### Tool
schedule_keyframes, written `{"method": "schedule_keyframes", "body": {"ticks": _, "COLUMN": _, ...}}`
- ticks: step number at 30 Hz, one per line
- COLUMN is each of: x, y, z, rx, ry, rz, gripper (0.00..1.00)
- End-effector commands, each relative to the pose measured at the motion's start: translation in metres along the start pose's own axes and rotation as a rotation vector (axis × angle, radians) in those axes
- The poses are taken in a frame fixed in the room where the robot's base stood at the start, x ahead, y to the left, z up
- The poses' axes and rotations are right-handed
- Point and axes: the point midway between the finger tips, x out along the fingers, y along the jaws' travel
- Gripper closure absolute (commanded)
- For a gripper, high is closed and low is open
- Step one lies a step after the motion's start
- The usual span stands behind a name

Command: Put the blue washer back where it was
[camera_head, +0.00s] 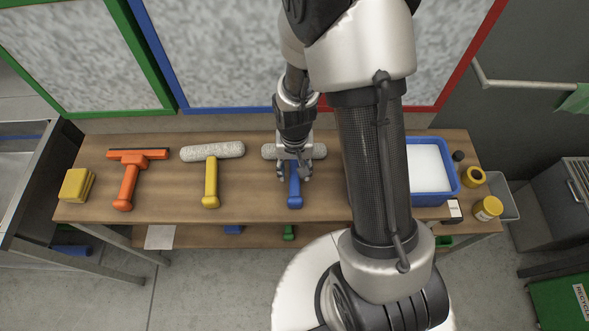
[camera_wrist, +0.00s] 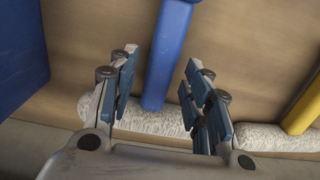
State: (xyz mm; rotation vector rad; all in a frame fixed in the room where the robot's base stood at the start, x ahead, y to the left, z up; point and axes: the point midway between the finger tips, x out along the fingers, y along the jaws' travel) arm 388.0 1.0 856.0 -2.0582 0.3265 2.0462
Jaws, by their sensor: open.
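The blue washer (camera_head: 295,197) lies on the wooden table, its handle toward the front and its pale fleece head (camera_head: 319,151) toward the back. It is right of the yellow washer (camera_head: 211,188). My gripper (camera_head: 294,175) is over it, hiding the middle of the head and the upper handle. In the wrist view the open fingers (camera_wrist: 160,68) stand on either side of the blue handle (camera_wrist: 168,45), with gaps on both sides. The fleece head (camera_wrist: 152,117) shows partly behind the fingers. I cannot tell how far down the fingers reach.
An orange squeegee (camera_head: 127,182) and yellow sponges (camera_head: 76,185) lie at the left. A blue tub (camera_head: 450,187) stands right, partly behind my arm. Yellow jars (camera_head: 487,208) are at the right end. Framed panes (camera_head: 225,50) rise behind the table. Bare wood (camera_head: 253,190) lies between the washers.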

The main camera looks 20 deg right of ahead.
Motion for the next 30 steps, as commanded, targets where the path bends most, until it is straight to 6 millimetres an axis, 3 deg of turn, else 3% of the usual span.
{"method": "schedule_keyframes", "body": {"ticks": 1, "x": -0.016, "y": 0.000, "z": -0.001, "rx": 0.000, "ry": 0.003, "rz": -0.001, "gripper": 0.55}}
{"method": "schedule_keyframes", "body": {"ticks": 9, "x": -0.074, "y": 0.000, "z": -0.001, "rx": 0.000, "ry": 0.003, "rz": -0.001, "gripper": 0.55}}
{"method": "schedule_keyframes", "body": {"ticks": 20, "x": -0.116, "y": 0.000, "z": 0.000, "rx": -0.009, "ry": 0.015, "rz": -0.005, "gripper": 0.55}}
{"method": "schedule_keyframes", "body": {"ticks": 23, "x": -0.146, "y": 0.002, "z": 0.003, "rx": -0.033, "ry": 0.051, "rz": -0.016, "gripper": 0.55}}
{"method": "schedule_keyframes", "body": {"ticks": 26, "x": -0.188, "y": 0.005, "z": 0.013, "rx": -0.072, "ry": 0.104, "rz": -0.030, "gripper": 0.55}}
{"method": "schedule_keyframes", "body": {"ticks": 30, "x": -0.244, "y": 0.014, "z": 0.038, "rx": -0.134, "ry": 0.182, "rz": -0.046, "gripper": 0.55}}
